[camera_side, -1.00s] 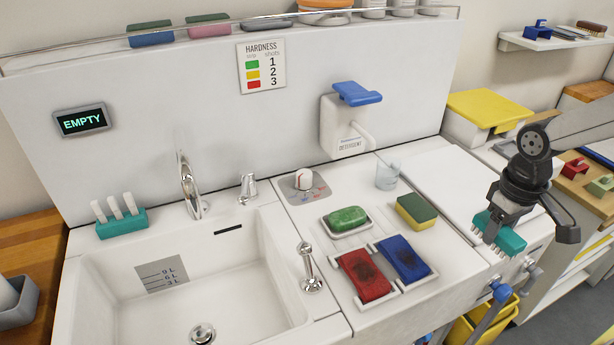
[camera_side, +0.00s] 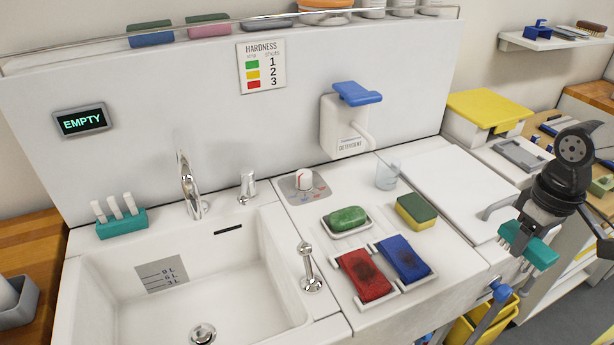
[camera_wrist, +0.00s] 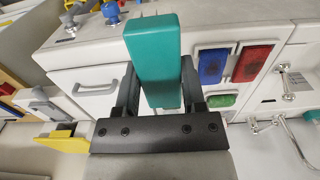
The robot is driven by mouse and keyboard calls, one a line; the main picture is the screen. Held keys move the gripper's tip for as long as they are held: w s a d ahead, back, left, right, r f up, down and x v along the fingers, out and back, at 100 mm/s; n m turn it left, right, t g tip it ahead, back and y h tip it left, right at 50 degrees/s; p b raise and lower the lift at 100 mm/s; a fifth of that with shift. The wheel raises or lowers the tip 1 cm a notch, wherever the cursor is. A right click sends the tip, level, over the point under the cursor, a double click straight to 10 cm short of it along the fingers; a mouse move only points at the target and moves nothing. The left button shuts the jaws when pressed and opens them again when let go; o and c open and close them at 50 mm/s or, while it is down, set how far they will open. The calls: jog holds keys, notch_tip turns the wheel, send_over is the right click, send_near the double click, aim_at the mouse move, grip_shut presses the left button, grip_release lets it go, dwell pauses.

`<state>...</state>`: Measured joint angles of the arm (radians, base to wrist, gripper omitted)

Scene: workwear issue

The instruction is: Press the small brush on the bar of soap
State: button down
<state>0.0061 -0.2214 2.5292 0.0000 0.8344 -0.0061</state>
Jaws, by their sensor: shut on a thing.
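My gripper (camera_side: 533,226) is shut on the small brush (camera_side: 528,247), a teal block with pale bristles. In the wrist view the teal brush (camera_wrist: 155,62) sits between the two dark fingers. The bar of soap (camera_side: 347,217) is green and lies in a white dish (camera_side: 349,233) on the counter, well to the left of my gripper. The soap also shows in the wrist view (camera_wrist: 221,101), right of the brush and apart from it.
A red cloth (camera_side: 364,277) and a blue cloth (camera_side: 404,259), both with dark stains, lie in front of the soap. A sponge (camera_side: 416,212) lies right of it, and a clear cup (camera_side: 387,175) stands behind. The sink (camera_side: 180,290) is at left.

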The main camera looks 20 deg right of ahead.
jog(key=c, duration=0.7)
grip_release()
jog(key=shift+c, duration=0.2)
jog(key=c, duration=0.6)
jog(key=shift+o, duration=0.2)
jog(key=w+a+r, duration=0.1)
jog(key=w+a, duration=0.2)
jog(key=w, duration=0.5)
jog(key=w+a+r, duration=0.1)
jog(key=w+a, duration=0.2)
jog(key=w, duration=0.6)
jog(key=w+a+f, duration=0.4)
jog(key=w+a, duration=0.5)
jog(key=w, duration=0.3)
jog(key=shift+a+f, duration=0.35)
